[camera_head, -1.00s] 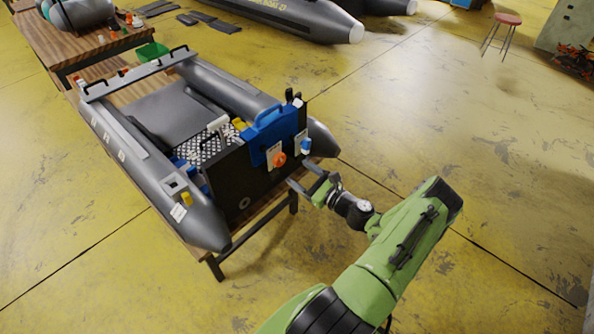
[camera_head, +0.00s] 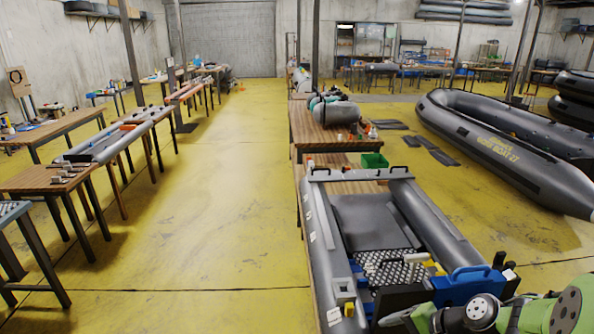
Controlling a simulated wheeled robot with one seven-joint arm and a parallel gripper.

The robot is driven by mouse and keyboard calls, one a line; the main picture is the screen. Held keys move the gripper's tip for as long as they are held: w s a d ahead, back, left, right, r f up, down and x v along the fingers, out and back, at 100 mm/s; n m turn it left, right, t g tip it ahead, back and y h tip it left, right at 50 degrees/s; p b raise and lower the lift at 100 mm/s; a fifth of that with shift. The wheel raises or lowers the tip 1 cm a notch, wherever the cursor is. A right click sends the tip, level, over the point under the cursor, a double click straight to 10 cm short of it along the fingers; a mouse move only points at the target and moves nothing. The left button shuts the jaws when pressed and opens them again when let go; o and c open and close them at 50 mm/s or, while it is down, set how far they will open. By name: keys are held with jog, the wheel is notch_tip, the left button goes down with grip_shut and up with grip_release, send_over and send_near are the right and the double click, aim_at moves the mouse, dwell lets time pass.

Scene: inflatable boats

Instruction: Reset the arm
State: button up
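My green arm (camera_head: 545,314) reaches in from the lower right corner of the head view. My gripper (camera_head: 400,318) is at the bottom edge, in front of the near end of a grey inflatable boat (camera_head: 322,245). Its fingers are small and partly cut off, so I cannot tell whether they are open or shut. I see nothing clearly held in it. The boat lies on a wooden table, and a blue case (camera_head: 467,285) sits at its near end, partly behind my arm.
A green bin (camera_head: 374,160) stands beyond the boat. A large grey boat (camera_head: 500,150) lies on the floor at right. Wooden tables (camera_head: 50,178) line the left side. The yellow floor (camera_head: 210,200) between the table rows is clear.

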jog(key=s+a+r+n+h, duration=0.2)
jog(key=s+a+r+n, duration=0.2)
jog(key=s+r, duration=0.3)
jog(key=s+a+r+n+h, duration=0.3)
jog(key=s+r+n, duration=0.4)
jog(key=s, duration=0.5)
jog(key=shift+s+a+h, duration=0.3)
jog(key=shift+s+a, duration=0.05)
jog(key=shift+a, duration=0.15)
jog(key=shift+r, duration=0.1)
